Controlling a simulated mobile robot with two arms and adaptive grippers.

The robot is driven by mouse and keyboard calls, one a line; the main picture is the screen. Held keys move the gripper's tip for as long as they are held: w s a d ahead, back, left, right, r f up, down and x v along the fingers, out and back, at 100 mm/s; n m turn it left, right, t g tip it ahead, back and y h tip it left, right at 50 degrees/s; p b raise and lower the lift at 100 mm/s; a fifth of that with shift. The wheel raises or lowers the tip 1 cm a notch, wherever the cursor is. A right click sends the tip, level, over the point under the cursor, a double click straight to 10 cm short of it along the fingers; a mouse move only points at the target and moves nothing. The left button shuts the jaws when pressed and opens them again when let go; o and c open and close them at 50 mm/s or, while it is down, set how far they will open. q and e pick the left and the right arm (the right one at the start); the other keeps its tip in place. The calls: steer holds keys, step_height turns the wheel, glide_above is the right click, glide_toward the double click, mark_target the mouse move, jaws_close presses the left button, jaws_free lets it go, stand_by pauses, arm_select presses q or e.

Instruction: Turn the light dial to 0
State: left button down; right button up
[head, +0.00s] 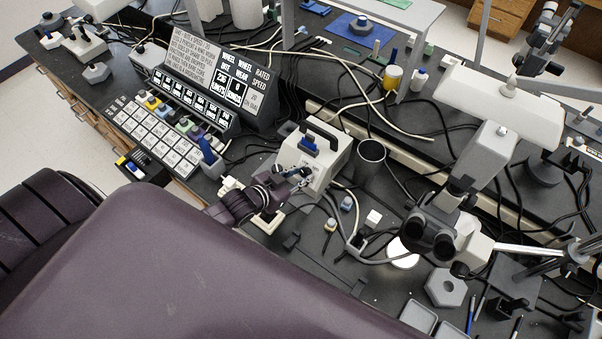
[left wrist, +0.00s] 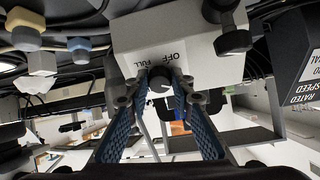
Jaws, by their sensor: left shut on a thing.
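The light box (head: 318,160) is a pale grey case with a black carry handle, standing on the black bench in the middle of the head view. In the left wrist view its face (left wrist: 190,65) carries an "OFF" and "FULL" label. The light dial (left wrist: 160,78), a dark round knob, sits just by this label. My left gripper (head: 290,178) is at the front of the box. Its two blue-padded fingers (left wrist: 160,92) are closed on either side of the dial and hold it. The dial's pointer or setting cannot be read. My right gripper is not in view.
A control panel (head: 240,85) with white labels stands to the left of the box. A dark cup (head: 369,160) stands close on its right. A microscope (head: 435,225) is further right. Cables run across the bench around the box.

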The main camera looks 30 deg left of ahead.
arm_select(q)
steer(key=shift+f, duration=0.1)
stand_by(0.4)
steer(key=c, duration=1.7)
jaws_free()
steer(key=shift+s, duration=0.1)
steer(key=v, duration=1.2)
